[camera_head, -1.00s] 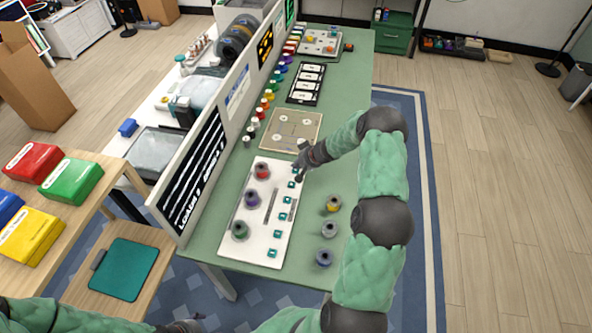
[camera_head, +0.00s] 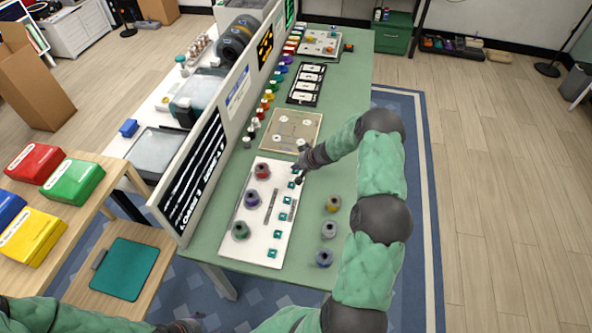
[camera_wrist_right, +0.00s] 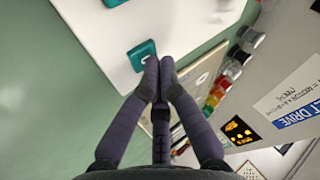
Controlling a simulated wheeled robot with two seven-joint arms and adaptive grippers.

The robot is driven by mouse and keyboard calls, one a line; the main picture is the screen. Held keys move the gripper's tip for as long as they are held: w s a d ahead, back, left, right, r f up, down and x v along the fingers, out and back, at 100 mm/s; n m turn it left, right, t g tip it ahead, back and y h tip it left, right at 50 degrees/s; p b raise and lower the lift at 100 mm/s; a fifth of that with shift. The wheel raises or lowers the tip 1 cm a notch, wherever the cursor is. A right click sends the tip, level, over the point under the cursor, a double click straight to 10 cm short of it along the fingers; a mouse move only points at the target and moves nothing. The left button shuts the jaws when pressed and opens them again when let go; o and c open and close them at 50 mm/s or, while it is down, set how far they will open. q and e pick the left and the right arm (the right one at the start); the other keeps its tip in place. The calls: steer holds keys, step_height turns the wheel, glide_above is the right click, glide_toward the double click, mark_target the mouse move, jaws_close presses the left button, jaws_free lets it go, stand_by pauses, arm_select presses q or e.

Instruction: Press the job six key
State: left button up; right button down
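A white panel (camera_head: 252,222) lies on the green bench, with a row of several small teal keys down its right side. The near end key (camera_head: 272,253) is clear of my arm. I cannot read any labels, so I cannot tell which key is job six. My right gripper (camera_head: 299,180) is at the far end of the row, fingers together and empty. In the right wrist view the fingertips (camera_wrist_right: 160,62) are right beside a teal key (camera_wrist_right: 141,54); I cannot tell whether they touch it. My left gripper (camera_head: 182,326) is dark and partly cut off at the bottom edge.
Three spools (camera_head: 262,172) stand on the panel, and three more (camera_head: 330,229) stand to its right. A beige tray (camera_head: 291,131) lies beyond it. An upright board (camera_head: 197,172) lines the bench's left side. A wooden shelf with coloured boxes (camera_head: 74,181) is at left.

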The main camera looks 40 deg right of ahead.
stand_by(0.4)
steer(key=shift+r+p, duration=0.45)
steer(key=shift+p, duration=0.7)
step_height(320, 180, up, 6)
steer(key=p, duration=0.9)
steer(key=shift+s+f, duration=0.1)
stand_by(0.4)
